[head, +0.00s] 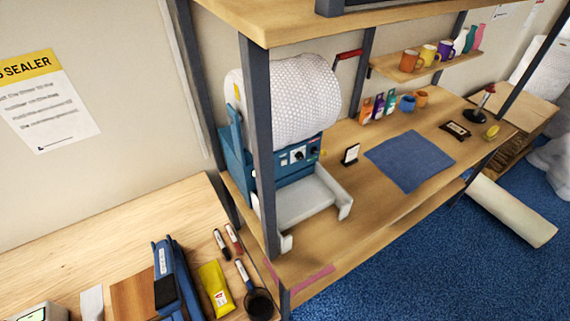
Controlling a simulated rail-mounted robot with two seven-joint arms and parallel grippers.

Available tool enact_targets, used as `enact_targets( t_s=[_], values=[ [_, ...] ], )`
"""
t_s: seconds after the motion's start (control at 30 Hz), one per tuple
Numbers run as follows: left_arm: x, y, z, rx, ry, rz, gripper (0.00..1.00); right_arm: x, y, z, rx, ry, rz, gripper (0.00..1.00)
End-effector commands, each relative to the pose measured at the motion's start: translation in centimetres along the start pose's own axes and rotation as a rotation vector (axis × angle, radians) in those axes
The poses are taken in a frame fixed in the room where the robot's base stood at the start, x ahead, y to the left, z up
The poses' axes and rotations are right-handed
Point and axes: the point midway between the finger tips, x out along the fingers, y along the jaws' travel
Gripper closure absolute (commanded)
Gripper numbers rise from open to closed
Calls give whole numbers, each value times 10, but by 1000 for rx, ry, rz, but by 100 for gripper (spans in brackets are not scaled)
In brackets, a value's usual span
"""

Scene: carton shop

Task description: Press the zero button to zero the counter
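A teal machine (237,162) stands on the wooden bench and carries a large white bubble-wrap roll (290,100). Its front panel (299,155) has a small white plate, dark knobs and a yellow part at the right end. The panel is too small to tell which control is a zero button or whether a counter shows a number. A grey tray (305,198) sits in front of the machine. A dark rack post stands in front of part of the machine. Neither of my grippers is in view.
A blue mat (409,161) lies on the bench, with a small framed card (351,154) beside it. Mugs stand on a shelf (410,68). A blue sealer (172,284), a yellow packet (215,287) and markers crowd the near-left table. A pale roll (512,210) lies on the blue floor.

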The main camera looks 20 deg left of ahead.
Motion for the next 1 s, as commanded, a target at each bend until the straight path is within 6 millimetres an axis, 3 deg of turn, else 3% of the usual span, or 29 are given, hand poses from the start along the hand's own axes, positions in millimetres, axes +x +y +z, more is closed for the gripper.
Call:
enact_targets(
  t_s=[0.43, 1.0],
  values=[
    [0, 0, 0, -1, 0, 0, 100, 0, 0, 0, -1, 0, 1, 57],
    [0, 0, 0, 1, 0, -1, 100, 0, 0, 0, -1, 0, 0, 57]
  ],
)
